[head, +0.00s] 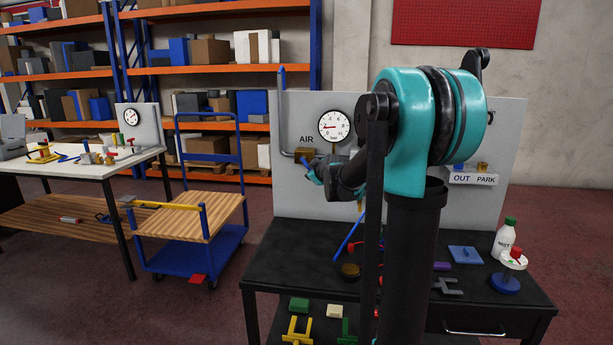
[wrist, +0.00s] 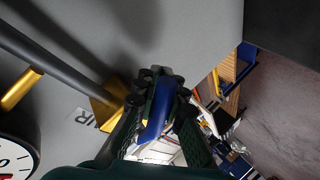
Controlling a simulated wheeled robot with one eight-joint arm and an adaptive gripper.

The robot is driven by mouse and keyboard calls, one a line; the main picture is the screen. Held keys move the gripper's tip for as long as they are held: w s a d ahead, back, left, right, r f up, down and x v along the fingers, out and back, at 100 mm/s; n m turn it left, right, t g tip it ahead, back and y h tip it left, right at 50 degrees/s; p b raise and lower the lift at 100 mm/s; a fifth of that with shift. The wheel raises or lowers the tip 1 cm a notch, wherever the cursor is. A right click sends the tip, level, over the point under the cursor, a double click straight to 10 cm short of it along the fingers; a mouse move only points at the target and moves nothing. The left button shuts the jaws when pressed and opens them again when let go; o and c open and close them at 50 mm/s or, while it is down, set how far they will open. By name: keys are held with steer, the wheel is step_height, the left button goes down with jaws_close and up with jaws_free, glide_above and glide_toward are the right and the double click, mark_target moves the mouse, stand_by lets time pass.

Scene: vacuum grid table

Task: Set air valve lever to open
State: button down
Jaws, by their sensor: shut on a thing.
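The air valve's blue lever (wrist: 158,118) lies between my gripper's dark fingers in the wrist view, and my gripper (wrist: 158,84) is shut on it. The brass valve body (wrist: 104,106) sits on a grey pipe (wrist: 42,55), just left of the fingertips. In the head view my gripper (head: 322,170) is at the grey panel, just below the AIR label (head: 306,139). There the brass valve (head: 306,153) shows in part, and my gripper and arm hide much of the lever.
A round gauge (head: 334,126) is right of the valve, close above my gripper. The black table (head: 290,262) holds a white bottle (head: 504,238), a blue rod (head: 350,236) and several small parts. A blue cart (head: 190,262) stands left. An OUT PARK label (head: 474,179) is on the panel's right.

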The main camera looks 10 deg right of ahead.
steer(key=shift+s+d+r+n+g+h, duration=0.15)
steer(key=shift+d+r+n+g+h, duration=0.4)
steer(key=shift+n+h, duration=0.3)
steer(key=shift+s+d+r+n+g+h, duration=0.15)
steer(key=shift+d+r+n+g+h, duration=0.2)
steer(key=shift+r+n+h, duration=0.4)
steer(key=shift+s+d+r+n+g+h, duration=0.15)
steer(key=shift+d+r+n+g+h, duration=0.35)
steer(key=shift+n+h, duration=0.35)
steer(key=c, duration=1.6)
jaws_free()
steer(key=shift+c, duration=0.2)
steer(key=v, duration=1.2)
steer(key=shift+s+f, duration=0.1)
